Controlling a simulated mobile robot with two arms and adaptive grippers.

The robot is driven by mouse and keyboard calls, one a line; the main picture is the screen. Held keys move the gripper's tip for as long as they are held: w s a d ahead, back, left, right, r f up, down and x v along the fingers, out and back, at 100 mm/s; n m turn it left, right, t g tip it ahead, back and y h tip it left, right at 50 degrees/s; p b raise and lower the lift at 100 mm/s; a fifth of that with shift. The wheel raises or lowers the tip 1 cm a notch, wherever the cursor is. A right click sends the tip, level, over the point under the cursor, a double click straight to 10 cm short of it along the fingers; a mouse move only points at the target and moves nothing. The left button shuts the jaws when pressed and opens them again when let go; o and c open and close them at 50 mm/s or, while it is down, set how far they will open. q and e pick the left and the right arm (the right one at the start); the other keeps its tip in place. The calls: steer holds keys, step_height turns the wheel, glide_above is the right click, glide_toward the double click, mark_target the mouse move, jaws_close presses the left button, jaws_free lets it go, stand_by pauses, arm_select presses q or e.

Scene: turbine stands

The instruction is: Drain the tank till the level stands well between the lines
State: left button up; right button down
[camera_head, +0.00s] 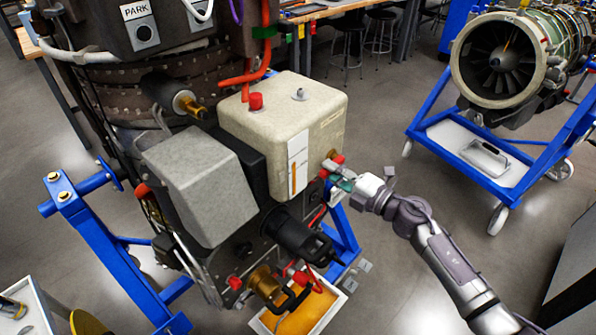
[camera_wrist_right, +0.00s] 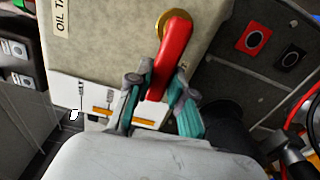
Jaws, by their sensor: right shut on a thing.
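The cream oil tank (camera_head: 310,122) is mounted on the engine; it fills the top of the right wrist view (camera_wrist_right: 105,40). A white gauge plate (camera_head: 298,150) on its face has an orange column in its lower part; in the head view its lines are too small to read. The plate (camera_wrist_right: 70,92) also shows in the wrist view, with dark marks, partly hidden by a finger. A red lever (camera_wrist_right: 170,55) on a brass fitting (camera_wrist_right: 165,20) sticks out of the tank. My right gripper (camera_wrist_right: 158,105) is shut on the red lever. My left gripper is not in view.
A white-rimmed tray (camera_head: 338,298) with orange liquid stands low under the engine's fittings. Blue stand legs (camera_head: 110,255) are at left. Another engine (camera_head: 510,60) sits on a blue cart at upper right. Grey floor is open between them.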

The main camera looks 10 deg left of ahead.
steer(key=c, duration=1)
jaws_free()
steer(key=shift+f, duration=0.1)
steer(key=shift+o, duration=0.2)
steer(key=p+v, duration=0.2)
steer(key=v, duration=0.8)
steer(key=shift+f, duration=0.1)
